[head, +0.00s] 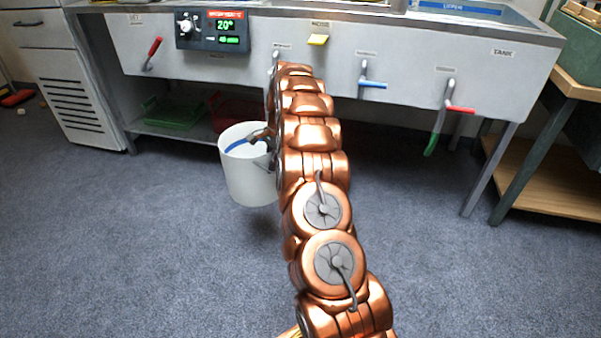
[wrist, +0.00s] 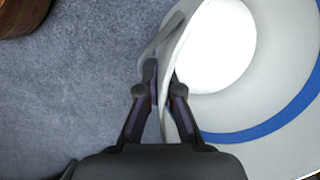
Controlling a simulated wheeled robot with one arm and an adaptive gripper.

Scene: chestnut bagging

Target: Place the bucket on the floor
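The white bucket (head: 247,180) stands upright in front of the grey tank unit, left of my arm. In the wrist view, the bucket (wrist: 295,75) fills the right side, with a blue band around its inner wall and a bright inside. My gripper (head: 258,138) is at the bucket's rim in the head view, partly hidden by my arm. In the wrist view, my gripper (wrist: 162,85) has one finger on each side of the pale rim and is shut on it. A faint shadow shows below the bucket; whether its base touches the floor is hard to tell.
The tank unit (head: 400,60) spans the back, with red, blue and green levers on its front. Its lower shelf (head: 150,127) holds a green tray (head: 175,112) and a red tray (head: 235,113). A wooden-shelved table (head: 560,165) stands right. The blue-grey carpet (head: 130,240) in front is clear.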

